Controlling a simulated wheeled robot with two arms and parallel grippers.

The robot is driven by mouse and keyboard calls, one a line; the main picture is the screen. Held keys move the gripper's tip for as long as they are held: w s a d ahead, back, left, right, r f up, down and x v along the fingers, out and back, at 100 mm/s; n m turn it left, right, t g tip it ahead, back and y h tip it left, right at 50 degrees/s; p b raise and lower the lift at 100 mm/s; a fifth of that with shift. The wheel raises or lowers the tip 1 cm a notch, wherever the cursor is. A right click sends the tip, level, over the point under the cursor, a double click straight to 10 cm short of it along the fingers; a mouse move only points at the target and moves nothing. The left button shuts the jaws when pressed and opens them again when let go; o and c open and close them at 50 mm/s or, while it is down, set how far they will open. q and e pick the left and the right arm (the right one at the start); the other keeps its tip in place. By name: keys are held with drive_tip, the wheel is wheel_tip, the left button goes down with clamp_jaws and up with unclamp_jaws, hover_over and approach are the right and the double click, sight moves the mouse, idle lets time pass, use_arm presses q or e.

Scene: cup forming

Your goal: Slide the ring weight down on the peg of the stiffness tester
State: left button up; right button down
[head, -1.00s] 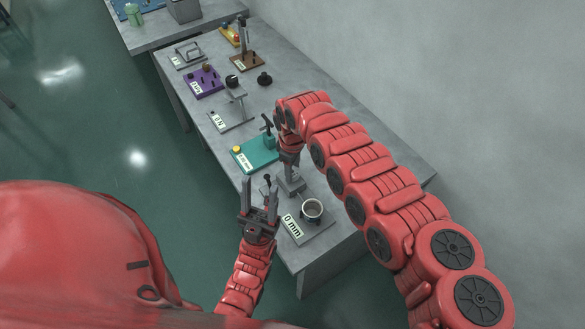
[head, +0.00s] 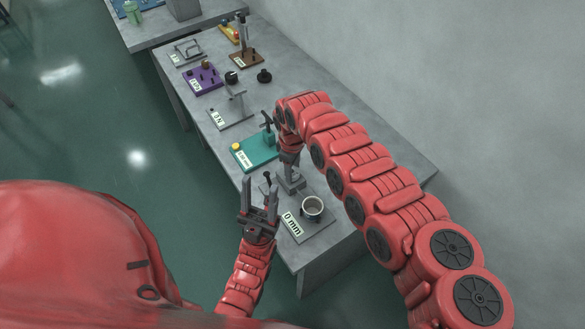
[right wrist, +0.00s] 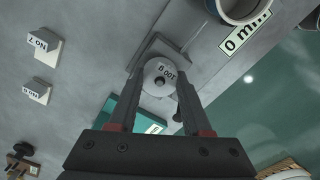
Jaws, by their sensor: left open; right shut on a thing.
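The ring weight (right wrist: 150,72), a pale disc marked 100 g, sits between the fingers of my right gripper (right wrist: 160,80) in the right wrist view. My right gripper is shut on it. A dark round peg end (right wrist: 160,82) shows in the ring's middle; how far down the ring sits, I cannot tell. The stiffness tester (head: 318,228) is a grey base with a 0 mm label and a pale cup (head: 312,208) on it. In the head view my right gripper (head: 290,174) is over the tester's post and mostly hidden by its wrist. My left gripper (head: 260,192) is open and empty, left of the tester.
A teal device (head: 252,152) stands just behind the tester. Farther back are a grey stand (head: 232,116), a purple plate (head: 203,82) and a brown stand (head: 246,62). Small numbered blocks (right wrist: 42,45) show on the bench in the right wrist view. The bench right of the teal device is partly hidden by my right arm.

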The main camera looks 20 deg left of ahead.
drive_tip(key=shift+f+b, duration=0.45)
drive_tip(key=shift+f, duration=0.1)
idle(0.6)
unclamp_jaws()
drive_tip(key=shift+r, duration=0.15)
idle(0.3)
drive_tip(key=shift+r+p, duration=2.6)
drive_tip(key=shift+r, duration=1.3)
